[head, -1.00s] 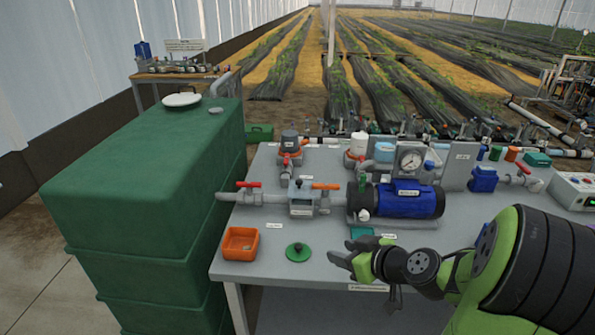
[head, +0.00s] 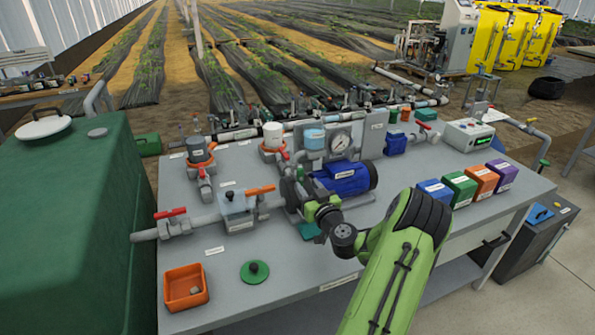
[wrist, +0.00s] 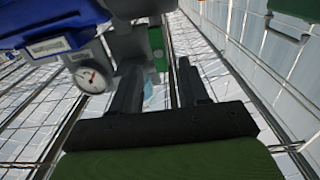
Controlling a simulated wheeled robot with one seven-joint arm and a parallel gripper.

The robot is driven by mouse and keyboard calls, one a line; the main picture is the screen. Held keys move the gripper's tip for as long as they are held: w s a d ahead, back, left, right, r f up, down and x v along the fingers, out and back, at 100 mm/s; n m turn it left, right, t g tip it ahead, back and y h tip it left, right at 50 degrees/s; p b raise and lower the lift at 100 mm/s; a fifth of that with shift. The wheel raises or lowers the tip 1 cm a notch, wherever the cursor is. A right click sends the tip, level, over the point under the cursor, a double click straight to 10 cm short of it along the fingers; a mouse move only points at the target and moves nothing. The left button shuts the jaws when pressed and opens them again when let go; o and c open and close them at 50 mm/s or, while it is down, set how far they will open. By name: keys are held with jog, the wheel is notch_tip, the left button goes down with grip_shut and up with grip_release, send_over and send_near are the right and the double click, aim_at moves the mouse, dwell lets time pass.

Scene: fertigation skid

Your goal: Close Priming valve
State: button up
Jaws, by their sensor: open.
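Several small valves sit on the bench piping. I cannot read their labels, so I cannot tell which is the Priming valve. A red-handled valve (head: 172,214) is on the left pipe, and an orange-handled valve (head: 262,190) is beside the filter block. Red handles also show on the left rear valve (head: 203,173) and the middle rear valve (head: 285,155).
A pressure gauge (head: 340,142) stands behind the pump; a gauge (wrist: 90,78) shows close left in the wrist view. An orange tray (head: 172,302) and green lid (head: 255,271) are at front left. Several coloured boxes (head: 460,187) stand right. A green tank (head: 70,230) borders the bench.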

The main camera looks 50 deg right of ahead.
aim_at(301, 177)
jog(key=p+x, duration=0.1)
jog(key=x, duration=0.5)
jog(key=shift+w+d, duration=0.2)
jog(key=shift+w, duration=0.05)
grip_shut()
